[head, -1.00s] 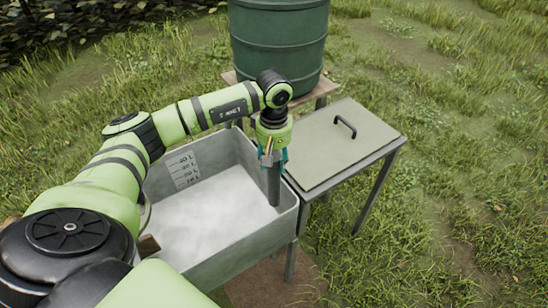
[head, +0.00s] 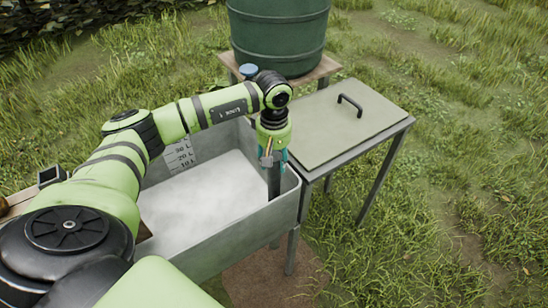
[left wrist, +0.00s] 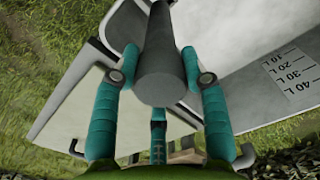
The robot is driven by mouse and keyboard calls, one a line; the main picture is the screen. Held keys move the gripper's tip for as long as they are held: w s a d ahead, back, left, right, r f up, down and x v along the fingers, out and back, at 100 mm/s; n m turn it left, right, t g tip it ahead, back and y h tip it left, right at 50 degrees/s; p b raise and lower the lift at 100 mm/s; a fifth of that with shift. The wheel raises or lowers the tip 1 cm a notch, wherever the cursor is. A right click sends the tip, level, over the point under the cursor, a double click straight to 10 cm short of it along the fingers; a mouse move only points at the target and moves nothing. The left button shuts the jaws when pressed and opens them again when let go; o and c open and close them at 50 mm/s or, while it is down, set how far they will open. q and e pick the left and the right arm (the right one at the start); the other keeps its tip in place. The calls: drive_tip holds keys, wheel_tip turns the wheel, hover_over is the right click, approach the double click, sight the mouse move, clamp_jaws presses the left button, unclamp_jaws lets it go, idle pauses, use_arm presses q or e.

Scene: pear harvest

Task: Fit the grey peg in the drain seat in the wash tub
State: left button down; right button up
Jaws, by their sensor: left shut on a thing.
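The grey peg (head: 274,183) is a dark, round bar. It hangs roughly upright from my left gripper (head: 272,158) at the right end of the wash tub (head: 255,212). Its lower end reaches the line of the near rim, and I cannot tell whether it touches anything. In the left wrist view the teal fingers of the left gripper (left wrist: 160,75) are shut around the peg (left wrist: 160,45). The tub (left wrist: 240,60) shows there at the right. I cannot make out the drain seat in either view. My right gripper is out of view.
A metal table (head: 335,130) with a dark handle (head: 350,104) stands close to the tub's right. A green barrel (head: 278,35) stands on a wooden stand (head: 325,68) behind. A blue round thing (head: 248,71) shows behind my arm. Grass lies around.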

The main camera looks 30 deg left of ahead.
sight(274, 178)
use_arm(q)
drive_tip(key=shift+f+b, duration=2)
drive_tip(key=shift+f, duration=0.7)
drive_tip(key=shift+b, duration=0.45)
drive_tip(key=shift+f, duration=0.2)
drive_tip(key=shift+f+b, duration=0.85)
drive_tip(key=shift+b, duration=0.05)
drive_tip(key=shift+f, duration=0.25)
drive_tip(key=shift+f+b, duration=0.5)
drive_tip(key=shift+b, duration=0.2)
drive_tip(key=shift+f+b, duration=0.3)
